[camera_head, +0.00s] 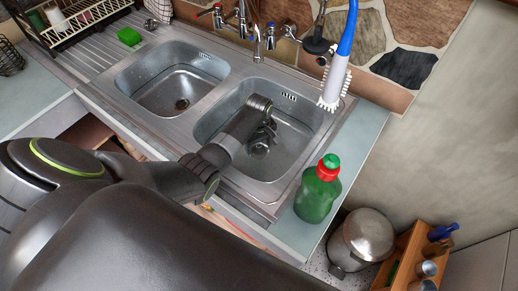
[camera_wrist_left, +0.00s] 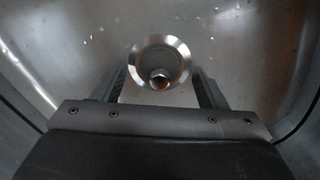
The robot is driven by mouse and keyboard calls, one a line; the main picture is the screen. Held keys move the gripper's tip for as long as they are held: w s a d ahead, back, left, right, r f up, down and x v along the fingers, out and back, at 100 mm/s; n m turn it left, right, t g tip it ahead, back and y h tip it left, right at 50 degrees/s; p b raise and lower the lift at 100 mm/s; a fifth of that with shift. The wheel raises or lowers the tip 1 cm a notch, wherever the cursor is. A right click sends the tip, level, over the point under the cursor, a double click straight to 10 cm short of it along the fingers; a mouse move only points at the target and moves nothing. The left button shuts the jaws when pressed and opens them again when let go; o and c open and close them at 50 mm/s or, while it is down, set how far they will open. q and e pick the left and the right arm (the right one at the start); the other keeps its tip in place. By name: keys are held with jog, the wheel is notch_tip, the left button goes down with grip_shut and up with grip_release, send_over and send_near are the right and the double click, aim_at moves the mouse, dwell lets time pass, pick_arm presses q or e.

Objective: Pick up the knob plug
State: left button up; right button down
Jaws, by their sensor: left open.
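The knob plug (camera_wrist_left: 160,62) is a round, shiny metal disc with a small knob at its middle, which looks brownish. In the left wrist view it lies on the metal floor of the sink, in the upper middle. My left gripper (camera_head: 264,132) reaches down into the right basin (camera_head: 293,148) in the head view. Its jaws (camera_wrist_left: 161,76) are open, one finger on each side of the plug in the picture, with nothing visibly gripped. In the head view the gripper largely hides the plug. My right gripper is not in view.
The left basin (camera_head: 160,85) is empty. A green bottle with a red collar (camera_head: 318,190) stands right of the sink. A blue-handled brush (camera_head: 337,75) and taps (camera_head: 257,45) rise behind. A green sponge (camera_head: 129,36) lies on the drainer. Basin walls surround the gripper.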

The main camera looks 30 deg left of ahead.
pick_arm(q)
jog(key=c, duration=1.1)
jog(key=shift+o, duration=0.2)
